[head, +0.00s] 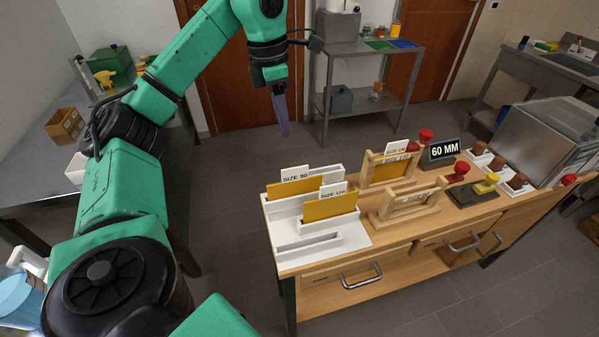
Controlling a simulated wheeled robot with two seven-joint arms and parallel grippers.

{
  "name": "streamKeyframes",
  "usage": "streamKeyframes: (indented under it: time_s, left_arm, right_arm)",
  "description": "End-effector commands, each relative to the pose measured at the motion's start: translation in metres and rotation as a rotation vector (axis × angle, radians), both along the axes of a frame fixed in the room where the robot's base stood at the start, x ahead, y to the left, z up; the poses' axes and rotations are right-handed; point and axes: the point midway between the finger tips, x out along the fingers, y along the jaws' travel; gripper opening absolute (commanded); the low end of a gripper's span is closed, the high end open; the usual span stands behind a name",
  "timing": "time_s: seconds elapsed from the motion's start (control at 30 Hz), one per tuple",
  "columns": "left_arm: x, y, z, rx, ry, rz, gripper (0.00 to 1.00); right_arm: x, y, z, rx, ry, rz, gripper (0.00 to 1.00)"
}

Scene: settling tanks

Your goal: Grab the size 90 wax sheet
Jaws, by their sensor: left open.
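A yellow-orange wax sheet (294,188) stands upright in the back slot of the white holder (322,240), on the left end of the wooden bench. The small label card (295,176) behind it appears to read SIZE 90, though the digits are small. A second wax sheet (330,206) stands in a slot in front, by a card (333,191) reading SIZE 120. My left gripper (285,132) is open and empty, pointing down. In the picture it is above the holder, apart from both sheets. My right gripper is out of view.
Wooden frames (389,167) stand right of the holder, one with a yellow sheet. A black 60 MM sign (443,149), stamps (459,172) and a metal box (547,132) are further right. A grey shelf table (370,65) stands behind. The holder's front slot looks empty.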

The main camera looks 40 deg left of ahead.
Motion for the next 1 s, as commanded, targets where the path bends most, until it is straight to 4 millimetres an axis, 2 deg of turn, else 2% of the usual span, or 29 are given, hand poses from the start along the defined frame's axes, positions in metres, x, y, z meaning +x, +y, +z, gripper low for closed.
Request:
streamKeyframes:
  time_s: [0.03,0.13,0.2,0.47,0.57,0.63,0.73,0.87,0.9,0.97,1.0]
  left_arm:
    - [0.001,-0.002,-0.023,0.000,0.006,-0.003,0.42]
    - [0.004,-0.005,-0.053,-0.003,0.006,-0.005,0.42]
    - [0.005,-0.005,-0.060,0.000,0.007,-0.003,0.42]
    - [0.011,-0.009,-0.094,-0.002,0.005,-0.006,0.42]
    - [0.015,-0.011,-0.112,-0.002,0.004,-0.007,0.42]
    - [0.017,-0.012,-0.126,-0.003,0.003,-0.007,0.42]
    - [0.018,-0.013,-0.135,-0.003,0.000,-0.006,0.42]
    - [0.018,-0.013,-0.136,-0.004,-0.001,-0.006,0.42]
    - [0.018,-0.013,-0.135,-0.004,-0.001,-0.006,0.39]
    - [0.018,-0.013,-0.135,-0.004,-0.001,-0.006,0.16]
    - [0.018,-0.013,-0.135,-0.004,-0.001,-0.006,0.00]
  right_arm:
    - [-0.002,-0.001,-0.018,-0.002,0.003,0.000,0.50]
    - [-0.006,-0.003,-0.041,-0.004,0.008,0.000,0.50]
    - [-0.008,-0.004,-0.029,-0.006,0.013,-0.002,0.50]
    - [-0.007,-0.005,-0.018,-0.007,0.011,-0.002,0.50]
    - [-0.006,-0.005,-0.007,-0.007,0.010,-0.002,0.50]
    - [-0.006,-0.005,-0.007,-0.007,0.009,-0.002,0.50]
    - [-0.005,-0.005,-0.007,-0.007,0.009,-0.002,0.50]
    - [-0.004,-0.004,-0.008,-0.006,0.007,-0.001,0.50]
    - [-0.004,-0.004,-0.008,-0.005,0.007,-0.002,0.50]
    - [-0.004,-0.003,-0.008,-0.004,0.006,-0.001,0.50]
    - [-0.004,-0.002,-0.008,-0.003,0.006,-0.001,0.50]
